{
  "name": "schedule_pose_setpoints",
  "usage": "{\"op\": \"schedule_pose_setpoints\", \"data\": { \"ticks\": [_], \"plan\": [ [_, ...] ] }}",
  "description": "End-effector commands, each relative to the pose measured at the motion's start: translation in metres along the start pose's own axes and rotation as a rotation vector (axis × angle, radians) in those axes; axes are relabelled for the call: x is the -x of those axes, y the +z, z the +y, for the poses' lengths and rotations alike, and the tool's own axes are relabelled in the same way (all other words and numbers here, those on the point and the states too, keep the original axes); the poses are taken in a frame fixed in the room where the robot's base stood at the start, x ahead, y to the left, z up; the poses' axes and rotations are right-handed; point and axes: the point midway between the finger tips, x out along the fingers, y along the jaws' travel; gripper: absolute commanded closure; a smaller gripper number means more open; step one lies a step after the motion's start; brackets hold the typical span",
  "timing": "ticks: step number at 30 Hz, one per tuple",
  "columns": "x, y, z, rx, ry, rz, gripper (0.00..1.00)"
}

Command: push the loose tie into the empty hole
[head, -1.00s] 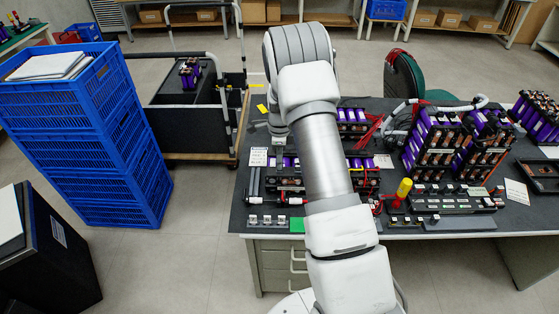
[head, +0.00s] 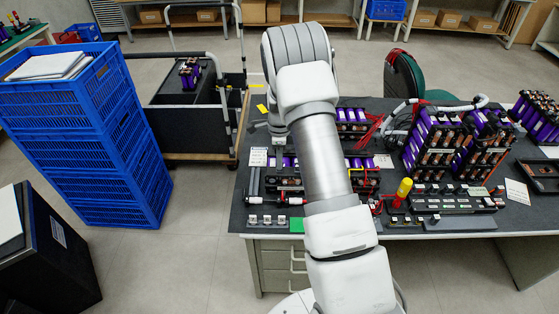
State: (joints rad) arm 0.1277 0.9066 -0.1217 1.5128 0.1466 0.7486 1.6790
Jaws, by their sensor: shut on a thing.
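My gripper (head: 278,146) shows small at the left of my raised arm, pointing down over the battery module (head: 286,184) with purple cells and a black frame. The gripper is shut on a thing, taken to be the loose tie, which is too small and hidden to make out. The module stands on the dark bench top (head: 400,238), and my arm covers its middle. The empty hole cannot be picked out in this view.
Larger purple cell modules (head: 432,140) and a black fixture strip (head: 440,204) fill the bench's right.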

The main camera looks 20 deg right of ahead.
Motion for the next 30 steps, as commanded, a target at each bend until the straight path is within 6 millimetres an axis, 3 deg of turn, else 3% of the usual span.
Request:
{"op": "schedule_pose_setpoints", "data": {
  "ticks": [1,3,7,16,20,23,30],
  "plan": [
    [-0.002,0.0,0.001,0.0,0.003,0.0,1.0],
    [-0.002,0.0,0.001,0.0,0.003,0.0,0.82],
    [-0.001,0.0,0.001,0.0,0.003,0.0,0.58],
    [0.0,0.0,0.0,0.0,0.001,0.0,0.57],
    [0.01,0.0,0.0,0.001,-0.001,0.0,0.57],
    [0.026,0.001,-0.001,0.001,-0.003,0.0,0.57],
    [0.085,0.0,-0.001,0.001,-0.004,-0.001,0.57]
  ]
}}
